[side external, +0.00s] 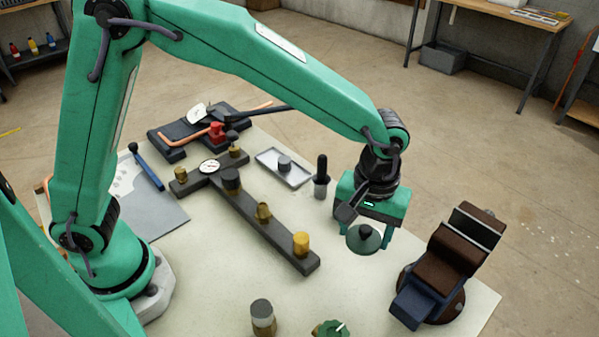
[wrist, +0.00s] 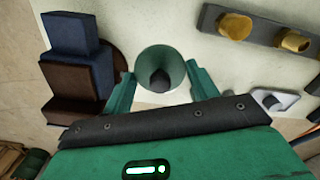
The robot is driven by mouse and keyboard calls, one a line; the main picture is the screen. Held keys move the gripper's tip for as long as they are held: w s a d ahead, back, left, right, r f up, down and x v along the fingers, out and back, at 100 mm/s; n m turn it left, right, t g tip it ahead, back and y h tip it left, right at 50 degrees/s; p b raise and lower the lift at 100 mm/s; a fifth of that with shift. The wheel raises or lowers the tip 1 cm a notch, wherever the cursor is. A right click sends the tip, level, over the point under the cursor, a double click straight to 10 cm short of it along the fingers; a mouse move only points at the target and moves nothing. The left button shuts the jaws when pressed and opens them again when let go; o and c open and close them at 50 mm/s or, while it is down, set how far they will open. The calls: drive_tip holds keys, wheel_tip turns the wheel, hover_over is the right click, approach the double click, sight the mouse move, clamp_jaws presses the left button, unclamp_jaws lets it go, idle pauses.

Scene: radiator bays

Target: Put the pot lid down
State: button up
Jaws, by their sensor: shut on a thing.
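The pot lid (side external: 362,246) is a small green disc with a dark knob in its middle. My gripper (side external: 368,241) is shut on it, with one finger at each side of its rim. The lid looks level and seems to be a little above the pale tabletop, though the exact gap is hard to tell. In the wrist view the lid (wrist: 150,60) sits between the two green fingertips (wrist: 159,76), knob facing the camera. No pot can be made out under the lid.
A brown and blue vise (side external: 453,257) stands close to the right. A dark manifold bar (side external: 270,222) with brass fittings lies to the left. A grey tray (side external: 296,176) and a black-handled tool (side external: 321,170) stand behind. A green knob (side external: 331,329) is at the front. Bare table lies between them.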

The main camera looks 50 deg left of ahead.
sight(358, 277)
drive_tip(key=shift+s+d+f, duration=0.2)
drive_tip(key=shift+d+f, duration=0.15)
drive_tip(key=shift+d, duration=0.05)
drive_tip(key=shift+f, duration=5)
drive_tip(key=shift+f, duration=0.15)
drive_tip(key=o, duration=0.9)
drive_tip(key=shift+o, duration=0.2)
wheel_tip(358, 277, up, 12)
drive_tip(key=shift+r, duration=0.2)
